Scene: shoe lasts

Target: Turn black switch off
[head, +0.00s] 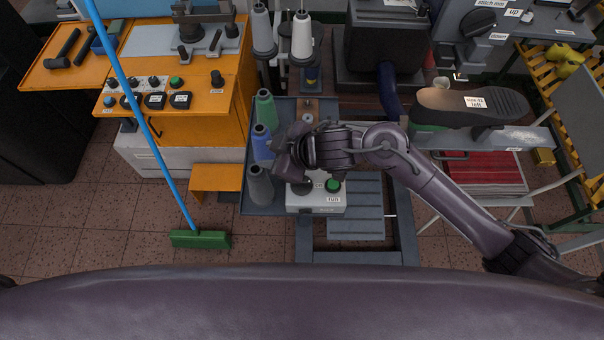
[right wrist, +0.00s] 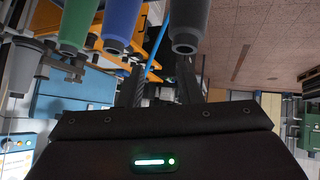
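A white control box (head: 315,203) stands low at the centre of the head view, with a green button (head: 333,185) above a label reading "run". A dark shape (head: 302,187) on its left part may be the black switch. My right gripper mostly covers it, so I cannot tell its position. My right gripper (head: 287,168) hangs over the left part of the box. In the right wrist view its two fingers (right wrist: 161,80) are apart, with nothing seen between them. I cannot tell whether they touch the switch. My left gripper is not in view.
Green (head: 265,110), blue (head: 262,142) and grey (head: 260,185) thread cones stand close left of my right gripper. An orange machine (head: 180,125) with several black knobs is at left. A blue-handled broom (head: 200,239) leans before it. A black shoe (head: 470,104) lies at right.

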